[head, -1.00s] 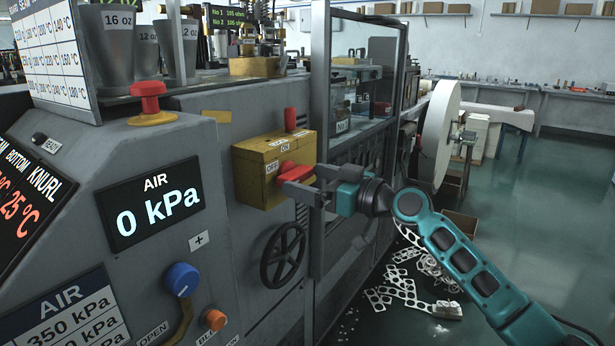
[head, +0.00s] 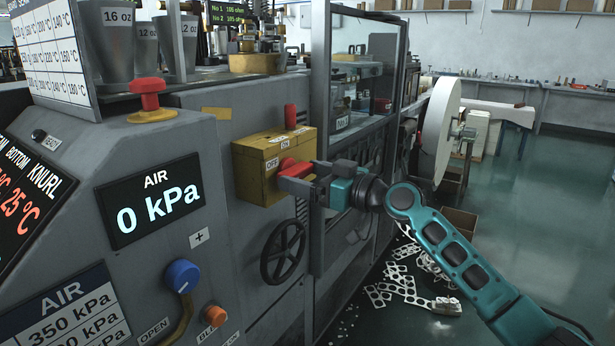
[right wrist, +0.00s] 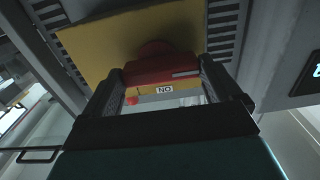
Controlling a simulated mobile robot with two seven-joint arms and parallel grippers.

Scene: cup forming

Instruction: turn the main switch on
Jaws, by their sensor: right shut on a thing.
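The main switch is a yellow box (head: 247,178) on the grey machine front, with OFF and ON labels on it. Its red handle (head: 297,168) sticks out of the front face. My right gripper (head: 291,184) has come in from the right and is shut on this handle. In the right wrist view the red handle (right wrist: 160,68) lies between the two dark fingers (right wrist: 167,80), with the ON label and yellow face behind it. The handle's exact angle is partly hidden by the fingers. My left gripper is not in view.
A black handwheel (head: 283,251) sits below the switch box. A red upright part (head: 290,117) stands behind the box. The air display (head: 150,205) reads 0 kPa. A glass-sided guard frame (head: 321,130) rises right of the switch. Scrap sheets (head: 405,285) lie on the floor.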

